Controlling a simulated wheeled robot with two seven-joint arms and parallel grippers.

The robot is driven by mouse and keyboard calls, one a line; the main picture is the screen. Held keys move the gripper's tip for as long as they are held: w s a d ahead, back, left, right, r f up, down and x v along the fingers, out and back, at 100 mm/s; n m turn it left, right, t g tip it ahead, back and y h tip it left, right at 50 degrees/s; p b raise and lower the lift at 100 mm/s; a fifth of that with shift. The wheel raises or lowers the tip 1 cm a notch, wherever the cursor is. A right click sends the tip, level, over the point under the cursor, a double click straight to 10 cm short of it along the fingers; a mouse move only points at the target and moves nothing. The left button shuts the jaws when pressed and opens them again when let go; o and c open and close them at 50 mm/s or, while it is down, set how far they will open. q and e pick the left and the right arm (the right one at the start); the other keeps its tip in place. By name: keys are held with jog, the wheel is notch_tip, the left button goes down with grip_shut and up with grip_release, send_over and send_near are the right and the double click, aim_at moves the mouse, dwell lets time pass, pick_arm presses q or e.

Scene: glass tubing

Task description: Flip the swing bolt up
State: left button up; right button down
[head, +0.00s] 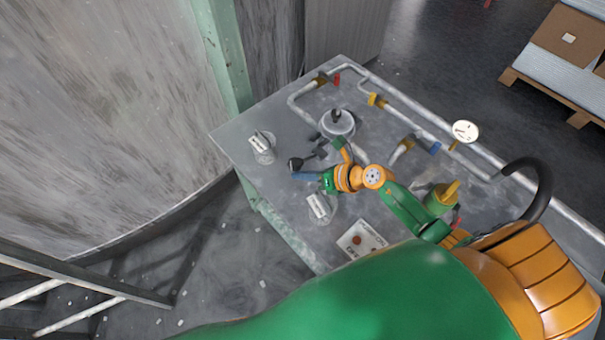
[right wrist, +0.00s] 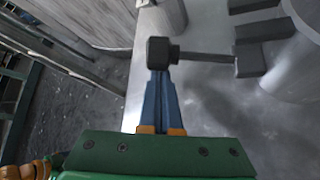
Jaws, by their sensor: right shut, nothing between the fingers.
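The swing bolt (head: 296,164) is a thin dark rod with a blocky black end, sticking out to the left from dark lugs on the round grey vessel (head: 337,124) on the metal table. In the right wrist view the bolt's black end (right wrist: 158,50) stands at my fingertips, with its rod running right to the dark lugs (right wrist: 262,28). The bolt looks laid out sideways, not upright. My right gripper (head: 296,176) has blue fingers, shut and empty; its tips (right wrist: 161,76) overlap the black end's lower edge in view. I cannot tell whether they touch. My left gripper is out of view.
The grey table (head: 240,135) carries pipes (head: 405,115) with yellow, red and blue fittings, a round gauge (head: 465,131) and a sign plate (head: 361,240). Small fixtures with white labels (head: 259,142) stand near its left edge. A large tank wall rises behind on the left.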

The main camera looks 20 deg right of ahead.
aim_at(299, 162)
jog(key=shift+d+r+m+y+b, duration=0.25)
jog(key=shift+r+m+y+b, duration=0.2)
jog(key=shift+y+b, duration=0.2)
jog(key=r+y+b, duration=0.1)
jog(key=d+m+y+b, duration=0.1)
jog(key=b, duration=0.1)
jog(key=shift+w+d+r+m, duration=0.15)
jog(key=shift+w+r+m, duration=0.15)
jog(key=shift+r, duration=0.1)
jog(key=shift+w+d+r+m+y+b, duration=0.15)
jog(key=shift+d+r+m+y+b, duration=0.3)
jog(key=shift+b, duration=0.35)
jog(key=shift+w+d+r+b, duration=0.3)
jog(key=shift+d+r+b, duration=0.3)
jog(key=shift+d, duration=0.2)
jog(key=shift+w+d+r+b, duration=0.3)
jog(key=shift+d+r+b, duration=0.25)
jog(key=shift+d, duration=0.25)
jog(key=shift+d+r, duration=0.1)
jog(key=shift+r, duration=0.05)
jog(key=v, duration=0.7)
jog(key=shift+g+b, duration=0.3)
jog(key=shift+w+d+r, duration=0.1)
